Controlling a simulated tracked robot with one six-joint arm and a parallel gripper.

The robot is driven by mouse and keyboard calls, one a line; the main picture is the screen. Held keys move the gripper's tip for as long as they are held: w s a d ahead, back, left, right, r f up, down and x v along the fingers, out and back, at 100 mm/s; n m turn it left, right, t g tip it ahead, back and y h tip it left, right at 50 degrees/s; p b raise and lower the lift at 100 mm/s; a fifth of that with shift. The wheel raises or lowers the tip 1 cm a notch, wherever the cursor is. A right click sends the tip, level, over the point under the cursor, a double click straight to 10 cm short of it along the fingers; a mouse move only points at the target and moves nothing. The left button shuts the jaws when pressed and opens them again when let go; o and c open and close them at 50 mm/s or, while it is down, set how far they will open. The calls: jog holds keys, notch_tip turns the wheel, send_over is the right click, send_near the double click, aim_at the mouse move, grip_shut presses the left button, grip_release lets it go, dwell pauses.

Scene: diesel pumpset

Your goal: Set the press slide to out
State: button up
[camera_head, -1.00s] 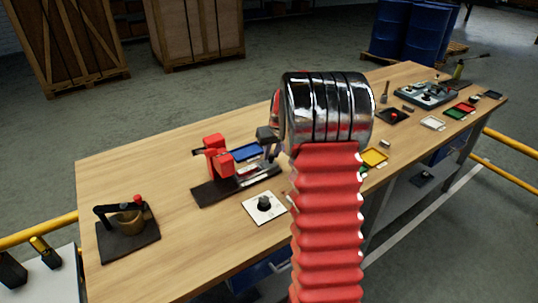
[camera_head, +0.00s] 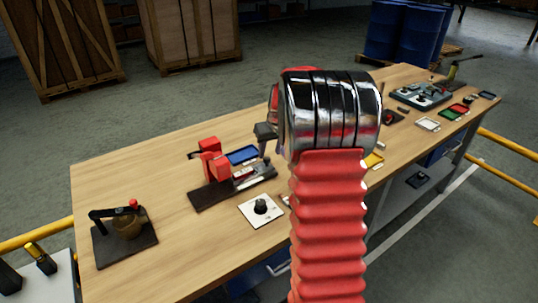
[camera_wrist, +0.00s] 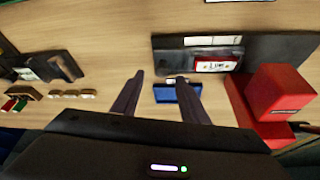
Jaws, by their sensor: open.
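The red press (camera_head: 212,160) stands on a long dark base (camera_head: 213,194) at the middle of the bench. In the wrist view the press (camera_wrist: 280,93) is at the right and the base (camera_wrist: 173,55) runs across the top. A light strip and a red-and-white labelled piece (camera_wrist: 216,65) lie along the base; I cannot tell for sure which part is the slide. My gripper (camera_wrist: 158,96) is open, fingers apart with nothing gripped, above the bench beside the base. In the head view my arm hides most of it.
A white plate with a black knob (camera_head: 261,206) lies in front. A dark stand with a brass-coloured cup (camera_head: 128,226) is at the left end. More small trays and a grey panel (camera_head: 421,94) lie toward the right.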

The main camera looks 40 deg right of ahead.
jog(key=v, duration=1)
jog(key=shift+r, duration=0.15)
jog(key=s+a+r+n, duration=0.1)
jog(key=s+a, duration=1.2)
jog(key=a, duration=0.3)
jog(key=s+a+n+t+y, duration=0.1)
jog(key=s+a+n, duration=0.1)
jog(key=s+a, duration=1.1)
jog(key=a, duration=0.4)
jog(key=shift+r, duration=0.4)
jog(key=shift+d, duration=0.2)
